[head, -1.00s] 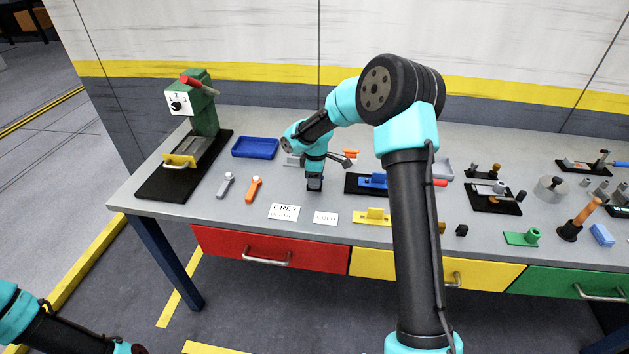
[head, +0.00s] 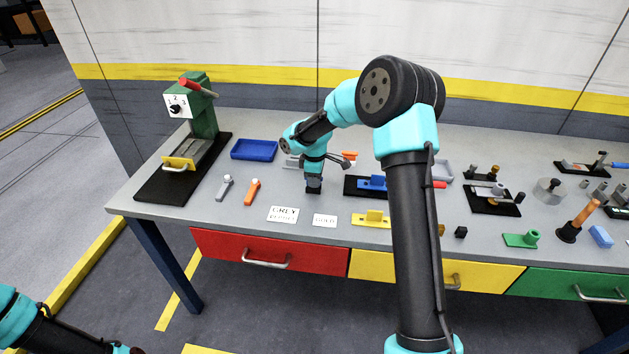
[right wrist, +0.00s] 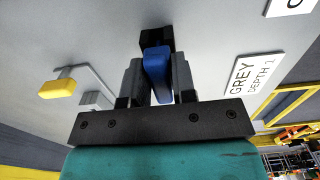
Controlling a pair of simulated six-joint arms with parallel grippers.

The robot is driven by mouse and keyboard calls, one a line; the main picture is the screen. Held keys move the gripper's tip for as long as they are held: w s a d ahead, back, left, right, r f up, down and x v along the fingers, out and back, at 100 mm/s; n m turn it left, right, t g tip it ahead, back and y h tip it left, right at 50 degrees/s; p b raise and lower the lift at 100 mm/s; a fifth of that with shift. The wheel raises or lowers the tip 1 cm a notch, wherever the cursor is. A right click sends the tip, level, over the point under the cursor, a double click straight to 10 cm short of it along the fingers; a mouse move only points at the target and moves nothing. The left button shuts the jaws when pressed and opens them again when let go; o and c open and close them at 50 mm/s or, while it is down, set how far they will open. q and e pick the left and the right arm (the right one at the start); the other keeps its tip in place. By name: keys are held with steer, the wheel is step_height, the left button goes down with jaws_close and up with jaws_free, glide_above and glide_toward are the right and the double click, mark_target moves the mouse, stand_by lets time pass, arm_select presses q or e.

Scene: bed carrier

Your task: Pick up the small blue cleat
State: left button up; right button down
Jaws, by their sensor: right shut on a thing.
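The small blue cleat (right wrist: 157,75) is between the fingers of my right gripper (right wrist: 158,85) in the right wrist view, and the fingers are shut on it. In the head view my right gripper (head: 314,185) points down close over the table, left of the black plate with a blue part. The cleat is hidden there behind the gripper. I cannot tell whether it touches the table. My left arm (head: 50,330) shows at the lower left, away from the table; its fingers cannot be made out.
A blue tray (head: 254,149) lies left of the right gripper. A grey cleat (head: 225,187) and an orange one (head: 252,191) lie nearby. A white label (head: 284,214) is in front. The green press (head: 203,115) stands at left. A black plate (head: 352,186) lies to the right.

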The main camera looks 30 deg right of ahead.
step_height(320, 180, up, 3)
steer(key=shift+f, duration=0.15)
steer(key=shift+s+a+r, duration=0.15)
steer(key=shift+s+r, duration=0.05)
steer(key=s+a, duration=0.2)
steer(key=s, duration=0.2)
steer(key=s+a+r, duration=0.1)
steer(key=s+a, duration=0.2)
steer(key=s, duration=0.1)
steer(key=s+a, duration=0.3)
steer(key=s, duration=0.2)
steer(key=shift+s+a+r, duration=0.1)
steer(key=shift+r, duration=0.05)
